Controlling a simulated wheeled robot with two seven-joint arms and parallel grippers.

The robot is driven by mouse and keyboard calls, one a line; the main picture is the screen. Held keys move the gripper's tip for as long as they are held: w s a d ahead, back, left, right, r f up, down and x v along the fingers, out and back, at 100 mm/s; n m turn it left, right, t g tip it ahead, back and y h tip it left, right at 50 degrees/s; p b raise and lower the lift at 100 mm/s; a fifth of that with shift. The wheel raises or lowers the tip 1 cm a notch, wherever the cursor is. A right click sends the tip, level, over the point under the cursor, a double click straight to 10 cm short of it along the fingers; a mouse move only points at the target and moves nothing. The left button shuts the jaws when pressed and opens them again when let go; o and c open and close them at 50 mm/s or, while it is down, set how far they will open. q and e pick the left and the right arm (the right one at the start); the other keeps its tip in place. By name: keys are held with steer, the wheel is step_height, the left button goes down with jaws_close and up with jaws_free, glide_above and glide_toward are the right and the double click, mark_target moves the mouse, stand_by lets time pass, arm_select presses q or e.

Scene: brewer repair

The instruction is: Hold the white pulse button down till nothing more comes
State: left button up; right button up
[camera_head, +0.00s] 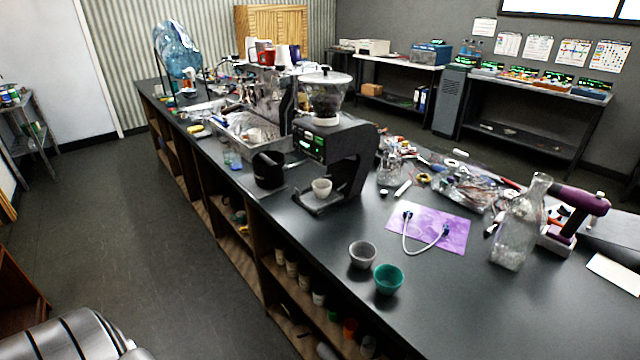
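A black coffee grinder (350,150) stands on the long dark counter, with a clear hopper (325,97) of dark beans on top. Its front panel (309,144) shows small green lit marks. I cannot make out a white pulse button on it at this size. A small whitish cup (321,188) stands on the grinder's base, under the body. Whether anything is coming out into it cannot be seen. Neither of my grippers is in view.
In front are a grey cup (362,254) and a green cup (388,279). A tube (423,250) lies on a purple mat (456,229). A glass bottle (520,225) stands at right.

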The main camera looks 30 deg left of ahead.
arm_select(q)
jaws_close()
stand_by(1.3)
